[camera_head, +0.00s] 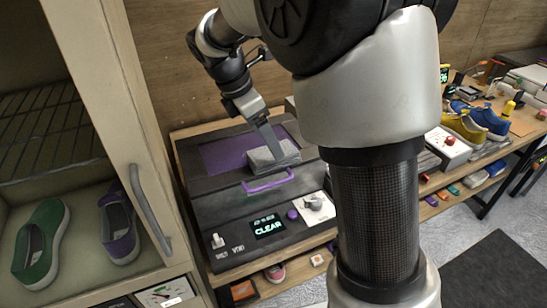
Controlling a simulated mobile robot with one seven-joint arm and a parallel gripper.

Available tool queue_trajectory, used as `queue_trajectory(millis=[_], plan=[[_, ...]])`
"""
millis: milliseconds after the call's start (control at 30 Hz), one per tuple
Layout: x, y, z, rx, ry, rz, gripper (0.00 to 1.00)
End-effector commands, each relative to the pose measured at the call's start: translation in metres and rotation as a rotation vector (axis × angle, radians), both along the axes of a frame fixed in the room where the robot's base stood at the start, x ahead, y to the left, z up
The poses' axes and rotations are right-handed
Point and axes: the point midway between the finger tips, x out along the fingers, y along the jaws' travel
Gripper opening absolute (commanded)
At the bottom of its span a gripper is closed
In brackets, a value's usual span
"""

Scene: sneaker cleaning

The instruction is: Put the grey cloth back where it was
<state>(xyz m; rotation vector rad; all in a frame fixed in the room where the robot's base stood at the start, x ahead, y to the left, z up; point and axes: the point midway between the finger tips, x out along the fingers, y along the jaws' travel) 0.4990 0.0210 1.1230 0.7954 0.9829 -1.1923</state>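The grey cloth (262,157) is a folded, block-like pad at the top of the dark machine (205,188), beside a purple panel (225,153) and just behind the purple handle (267,183). My gripper (274,150) points down with its tip at the cloth, touching it or very close. I see the fingers edge-on, so whether they are shut on the cloth is hidden. Whether the cloth rests on the machine or is held slightly above it is also unclear.
An open cabinet (95,100) at left holds a green shoe (40,243) and a purple shoe (120,228). The bench at right holds yellow (463,127) and blue shoes (487,120). My arm blocks the centre.

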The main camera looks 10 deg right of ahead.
Motion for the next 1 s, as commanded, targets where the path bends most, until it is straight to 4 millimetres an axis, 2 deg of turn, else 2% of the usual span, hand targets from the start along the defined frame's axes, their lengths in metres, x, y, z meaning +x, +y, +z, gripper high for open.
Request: queue_trajectory(millis=[167,400,500,767,1000], plan=[[0.002,-0.003,-0.011,0.000,0.001,0.000,0.75],[0.008,-0.011,-0.045,-0.001,0.002,-0.001,0.75],[0.009,-0.015,-0.053,-0.001,0.000,-0.001,0.75],[0.009,-0.016,-0.055,0.000,-0.001,-0.001,0.75],[0.009,-0.015,-0.055,0.000,-0.001,-0.001,0.36]])
